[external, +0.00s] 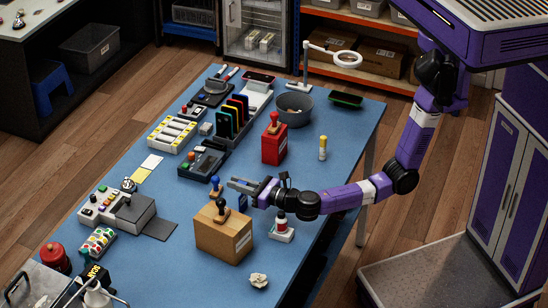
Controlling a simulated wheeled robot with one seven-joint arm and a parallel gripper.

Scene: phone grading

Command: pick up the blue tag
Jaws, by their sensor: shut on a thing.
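My gripper (242,185) reaches in from the right, low over the middle of the blue table, just behind a cardboard box. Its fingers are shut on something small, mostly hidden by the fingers. A small dark blue piece (242,203) shows just below the fingers and looks like the blue tag. It is too small here to make out its full shape or its exact contact with the table.
A cardboard box (222,238) with a stamp on top stands in front of my gripper. A blue-knobbed stamp (215,186) is just left. A red box (273,143), a yellow-white cylinder (322,148) and a red-white stamp (281,228) stand nearby. The table's right side has free room.

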